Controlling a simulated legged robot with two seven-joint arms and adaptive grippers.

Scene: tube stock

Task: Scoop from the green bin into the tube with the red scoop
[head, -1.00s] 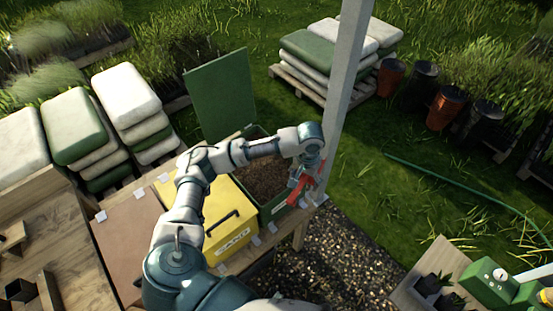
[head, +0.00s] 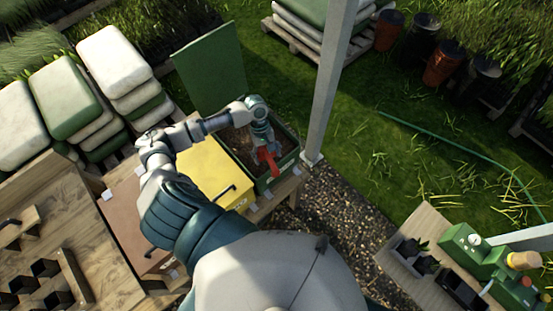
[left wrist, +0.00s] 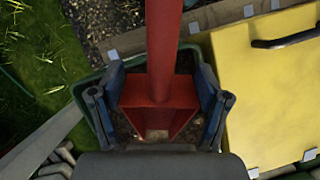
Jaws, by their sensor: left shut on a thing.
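The green bin (head: 283,169) stands open with dark soil inside, its green lid (head: 211,70) raised behind it. My left gripper (head: 264,147) is over the bin, shut on the red scoop (head: 268,160). In the left wrist view the scoop (left wrist: 158,113) sits between the two fingers (left wrist: 158,105), its red shaft running to the top of the picture. The scoop's far end is at or over the soil; I cannot tell how deep. Small black tubes (head: 45,268) stand at the lower left; which one is the tube I cannot tell. My right gripper is not in view.
A yellow lidded bin (head: 203,165) with a black handle adjoins the green bin on its left. A grey post (head: 329,90) rises close to its right. A side table (head: 400,262) with black pots and a green machine (head: 468,245) stands at the right.

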